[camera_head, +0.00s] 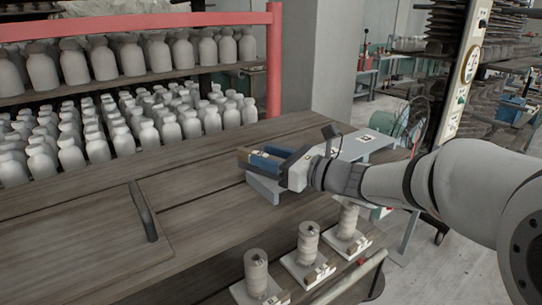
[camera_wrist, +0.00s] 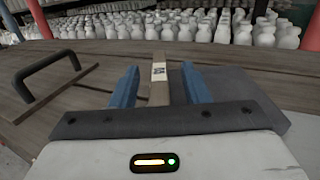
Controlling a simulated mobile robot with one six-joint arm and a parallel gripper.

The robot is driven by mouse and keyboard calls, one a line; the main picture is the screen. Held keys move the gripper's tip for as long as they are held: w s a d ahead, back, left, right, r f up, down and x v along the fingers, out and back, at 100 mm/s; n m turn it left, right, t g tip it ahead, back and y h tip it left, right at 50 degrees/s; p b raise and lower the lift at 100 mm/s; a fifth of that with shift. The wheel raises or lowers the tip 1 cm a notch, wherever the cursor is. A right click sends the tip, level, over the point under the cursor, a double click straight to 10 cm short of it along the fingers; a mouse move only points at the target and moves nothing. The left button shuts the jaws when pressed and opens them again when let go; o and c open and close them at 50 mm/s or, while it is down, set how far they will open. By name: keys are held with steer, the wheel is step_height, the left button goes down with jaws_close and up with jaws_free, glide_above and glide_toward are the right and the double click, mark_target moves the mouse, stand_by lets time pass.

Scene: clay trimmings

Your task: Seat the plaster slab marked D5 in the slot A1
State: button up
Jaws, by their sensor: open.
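My gripper (camera_head: 262,158) is open over the table, with its two blue fingers pointing away to the left. In the wrist view the fingers (camera_wrist: 159,86) stand apart on either side of a narrow tan slab (camera_wrist: 158,92), with visible gaps on both sides. The slab has a white label with dark marks that are too small to read. Its far end also shows beyond the fingers in the head view (camera_head: 243,154). A grey stand (camera_head: 364,146) with a small white label lies under and behind the gripper. I cannot make out the slot A1.
A dark handle (camera_head: 144,211) rises from a board at the left. Shelves of pale bottles (camera_head: 170,127) stand behind the table.

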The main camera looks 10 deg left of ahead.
steer(key=shift+c, duration=0.3)
jaws_close()
stand_by(0.4)
